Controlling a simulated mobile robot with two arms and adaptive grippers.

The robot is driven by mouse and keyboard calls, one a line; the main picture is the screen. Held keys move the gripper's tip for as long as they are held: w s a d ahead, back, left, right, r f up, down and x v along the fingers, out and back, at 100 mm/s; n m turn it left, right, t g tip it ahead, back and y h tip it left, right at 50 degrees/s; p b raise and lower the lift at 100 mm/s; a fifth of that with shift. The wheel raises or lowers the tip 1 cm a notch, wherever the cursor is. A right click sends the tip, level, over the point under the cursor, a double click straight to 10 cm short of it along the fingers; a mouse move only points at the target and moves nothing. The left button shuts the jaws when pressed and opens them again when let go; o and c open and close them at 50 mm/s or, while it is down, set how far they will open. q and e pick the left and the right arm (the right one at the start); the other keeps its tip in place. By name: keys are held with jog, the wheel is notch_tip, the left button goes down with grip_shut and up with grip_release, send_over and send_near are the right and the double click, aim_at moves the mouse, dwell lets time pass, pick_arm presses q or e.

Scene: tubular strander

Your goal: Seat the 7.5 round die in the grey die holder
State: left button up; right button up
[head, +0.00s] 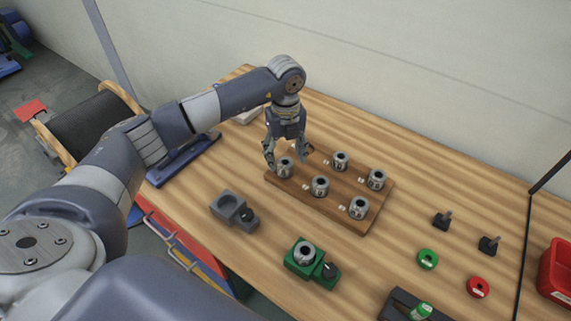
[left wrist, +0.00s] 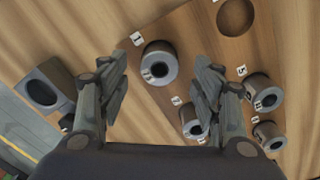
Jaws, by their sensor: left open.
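The grey die holder (head: 228,203) stands left of the wooden board in the head view, its round seat empty. It also shows at the left of the left wrist view (left wrist: 36,92). Several grey round dies stand on the board; their size marks are too small to read surely, so I cannot tell which is the 7.5. My left gripper (head: 287,157) points down, open, over the board's front-left die (head: 285,170). In the left wrist view this die (left wrist: 160,62) shows between the spread fingers, with nothing gripped. My right gripper is not in view.
The wooden die board (head: 335,215) has an empty recess (left wrist: 237,17). A green holder (head: 298,267) with a die in it stands at the front. Green (head: 428,259) and red (head: 478,287) rings, small black-based parts (head: 442,221) and a red bin (head: 558,270) are at right.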

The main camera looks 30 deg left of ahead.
pick_arm(q)
jog(key=shift+f, duration=1)
jog(key=c, duration=1.3)
grip_shut()
jog(key=shift+r, duration=0.1)
